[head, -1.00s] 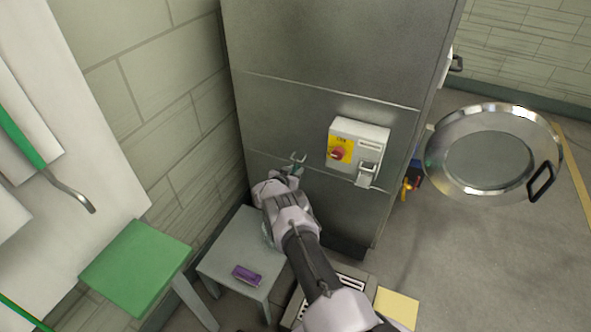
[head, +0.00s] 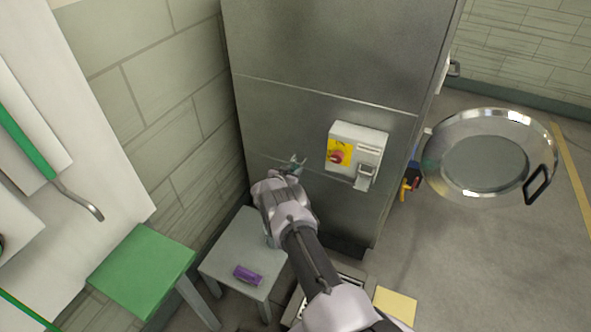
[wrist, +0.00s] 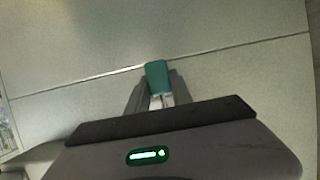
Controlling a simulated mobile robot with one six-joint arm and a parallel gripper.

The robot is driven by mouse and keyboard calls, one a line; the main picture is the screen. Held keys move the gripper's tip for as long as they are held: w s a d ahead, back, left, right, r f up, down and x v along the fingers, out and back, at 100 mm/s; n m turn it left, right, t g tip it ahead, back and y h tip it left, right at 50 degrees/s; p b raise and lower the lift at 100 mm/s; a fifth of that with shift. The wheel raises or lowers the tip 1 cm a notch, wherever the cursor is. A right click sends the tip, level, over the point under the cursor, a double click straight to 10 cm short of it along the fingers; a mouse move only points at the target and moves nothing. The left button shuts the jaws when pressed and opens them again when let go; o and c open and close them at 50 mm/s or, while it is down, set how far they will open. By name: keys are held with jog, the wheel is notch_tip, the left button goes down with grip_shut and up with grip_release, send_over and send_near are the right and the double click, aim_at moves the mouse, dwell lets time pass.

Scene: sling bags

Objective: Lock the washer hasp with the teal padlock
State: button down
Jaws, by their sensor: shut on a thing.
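My gripper (head: 289,169) is in front of the grey washer panel (head: 305,60). It is shut on the teal padlock (wrist: 157,75), whose body shows between the fingers in the wrist view; the padlock also shows small in the head view (head: 297,161). Whether its shackle is open I cannot tell. The hasp (head: 365,174) is a pale metal piece at the lower right of a white switch box (head: 370,139) with a red knob on a yellow plate (head: 339,154). The padlock is left of the box and apart from the hasp.
A grey stool (head: 226,262) with a purple object (head: 247,275) stands below left of my arm. A green stool (head: 143,268) is further left. The round washer door (head: 487,155) hangs open at the right. The panel between padlock and box is clear.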

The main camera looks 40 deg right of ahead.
jog(key=s+a+p, duration=0.3)
jog(key=a+p, duration=0.2)
jog(key=a, duration=0.1)
jog(key=shift+s, duration=0.3)
dwell(0.4)
